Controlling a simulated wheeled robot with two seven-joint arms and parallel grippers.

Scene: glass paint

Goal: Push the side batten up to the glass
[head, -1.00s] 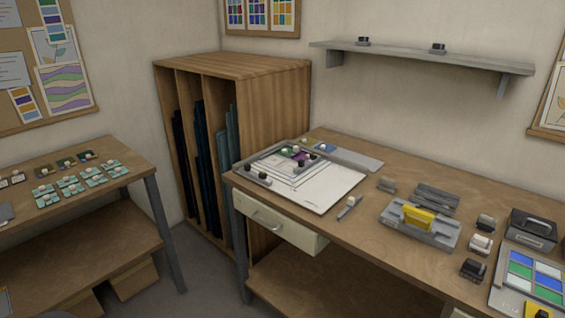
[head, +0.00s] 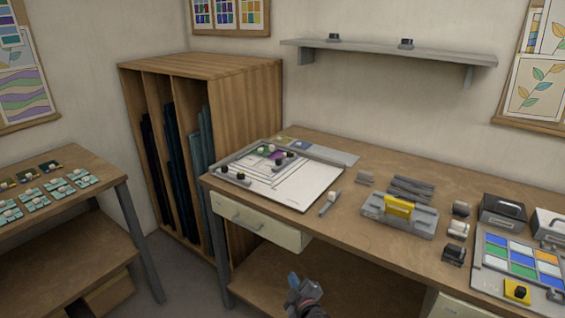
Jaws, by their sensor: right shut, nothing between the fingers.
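The white work board (head: 312,185) lies on the bench at its left end. Small green (head: 263,149) and purple (head: 277,155) glass pieces lie near its back corner. A grey batten (head: 232,178) with dark knobs lies along the board's left front edge; I cannot tell whether it is the side batten. Other thin strips with dark and pale knobs lie around the glass, too small to tell whether they touch it. My right gripper (head: 293,279) is shut and empty, low in front of the bench, below the drawer and away from the board. My left gripper is not in view.
A pen-like tool (head: 330,203) lies right of the board. Farther right are a grey holder with a yellow block (head: 398,206), small blocks and a colour sample tray (head: 520,262). A drawer (head: 258,222) sits under the bench's front edge. A side table (head: 60,215) stands left.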

